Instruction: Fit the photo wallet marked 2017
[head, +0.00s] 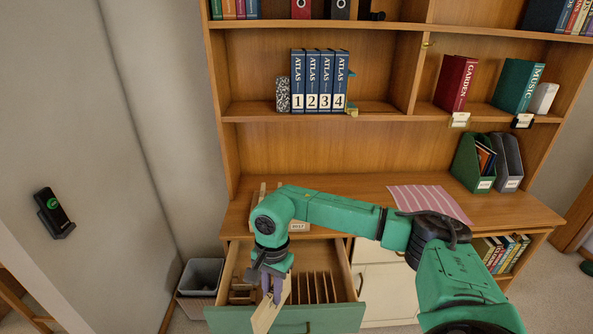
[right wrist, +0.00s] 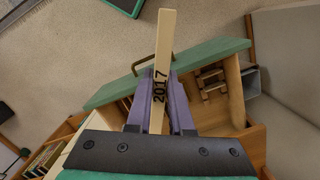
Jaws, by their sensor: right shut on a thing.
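The cream photo wallet marked 2017 (right wrist: 161,50) is shut between the purple fingers of my right gripper (right wrist: 160,105). In the head view the wallet (head: 266,316) hangs tilted below my right gripper (head: 272,292), across the left part of the open drawer's green front (head: 325,320). Whether it touches the drawer is unclear. The drawer holds several upright wooden dividers (head: 316,288) right of the gripper. A label reading 2017 (head: 298,227) shows on the desk behind my arm; what carries it is mostly hidden. My left gripper is not in view.
The wooden desk (head: 375,188) has a pink striped mat (head: 428,199) and file holders (head: 507,162) at right. A grey bin (head: 201,275) stands left of the drawer. Atlas volumes (head: 320,82) stand on the shelf above. My right arm crosses the desk front.

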